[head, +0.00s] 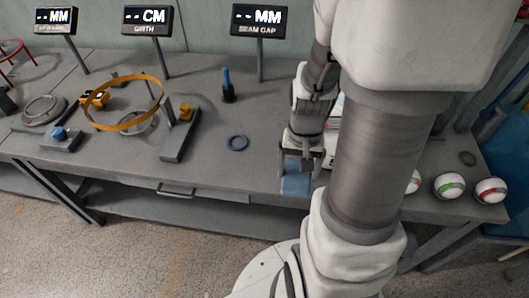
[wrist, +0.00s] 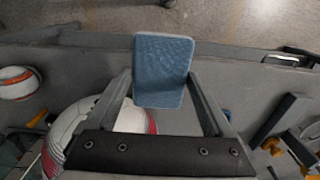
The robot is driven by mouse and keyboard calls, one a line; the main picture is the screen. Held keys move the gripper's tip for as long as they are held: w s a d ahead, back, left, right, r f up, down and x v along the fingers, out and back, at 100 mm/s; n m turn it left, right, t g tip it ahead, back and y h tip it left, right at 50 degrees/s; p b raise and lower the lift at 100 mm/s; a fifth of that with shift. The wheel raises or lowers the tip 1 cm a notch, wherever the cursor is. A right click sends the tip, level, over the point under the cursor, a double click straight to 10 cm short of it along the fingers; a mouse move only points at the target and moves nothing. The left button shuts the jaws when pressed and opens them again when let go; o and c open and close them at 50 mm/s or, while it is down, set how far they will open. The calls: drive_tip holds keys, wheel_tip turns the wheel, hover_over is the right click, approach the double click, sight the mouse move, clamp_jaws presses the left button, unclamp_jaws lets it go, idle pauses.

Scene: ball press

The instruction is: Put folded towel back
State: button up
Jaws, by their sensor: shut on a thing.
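The folded towel is a blue, flat block with rounded corners. In the head view the towel (head: 296,183) hangs below my gripper (head: 299,162), close to the front edge of the grey workbench (head: 225,165). In the wrist view the towel (wrist: 163,75) sits between the two fingertips of my gripper (wrist: 163,88), which are shut on it. From these views I cannot tell whether the towel touches the bench.
A white and red ball (wrist: 85,135) lies beneath my gripper in the wrist view. More balls (head: 449,185) sit at the bench's right end. The front middle of the bench is clear.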

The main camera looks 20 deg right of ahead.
drive_tip(key=w+f, duration=0.2)
drive_tip(key=w, duration=0.1)
drive_tip(key=w+f+b, duration=0.1)
drive_tip(key=w+f, duration=0.1)
drive_tip(key=w, duration=0.1)
drive_tip(key=w+f, duration=0.2)
drive_tip(key=w, duration=0.1)
drive_tip(key=shift+w+a+b, duration=0.35)
drive_tip(key=shift+w, duration=0.05)
drive_tip(key=shift+f+b, duration=0.55)
drive_tip(key=shift+f, duration=1.4)
drive_tip(key=shift+f, duration=0.1)
drive_tip(key=shift+f, duration=0.15)
drive_tip(key=o, duration=1.1)
